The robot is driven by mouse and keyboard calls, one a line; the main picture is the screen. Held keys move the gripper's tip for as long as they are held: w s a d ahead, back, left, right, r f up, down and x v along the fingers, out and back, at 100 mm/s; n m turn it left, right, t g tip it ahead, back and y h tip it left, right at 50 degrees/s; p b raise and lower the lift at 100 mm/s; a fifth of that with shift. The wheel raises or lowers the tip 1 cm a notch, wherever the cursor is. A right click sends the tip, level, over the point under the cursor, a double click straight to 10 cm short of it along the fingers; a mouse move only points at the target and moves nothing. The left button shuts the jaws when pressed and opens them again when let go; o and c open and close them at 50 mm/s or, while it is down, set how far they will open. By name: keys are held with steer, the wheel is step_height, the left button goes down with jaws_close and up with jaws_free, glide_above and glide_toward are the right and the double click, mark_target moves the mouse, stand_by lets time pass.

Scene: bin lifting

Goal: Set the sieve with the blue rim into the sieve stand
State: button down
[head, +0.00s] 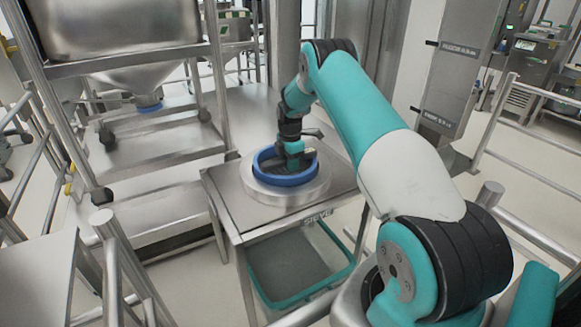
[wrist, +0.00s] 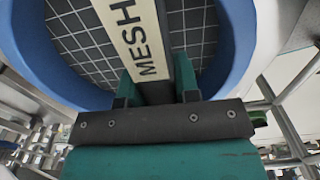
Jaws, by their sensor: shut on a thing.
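The sieve with the blue rim (head: 287,180) is at the round steel sieve stand (head: 290,198) on the table. The rim lies within the stand's outline, roughly level; I cannot tell whether it rests fully in it. In the wrist view, the blue rim (wrist: 238,45) curves around a dark grid mesh, crossed by a bar with a pale label reading "MESH" (wrist: 138,38). My gripper (head: 297,158) reaches down inside the rim. It is shut on the sieve's bar, with a finger on each side in the wrist view (wrist: 156,88).
The stand sits on a steel table (head: 225,195) marked "SIEVE", with a teal-edged bin (head: 290,265) below. A steel frame with a hopper (head: 140,75) stands at the left. Railings (head: 490,135) run at the right. The table is bare around the stand.

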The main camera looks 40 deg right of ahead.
steer(key=shift+f, duration=0.75)
steer(key=shift+f, duration=0.1)
steer(key=c, duration=0.8)
jaws_free()
steer(key=shift+c, duration=0.2)
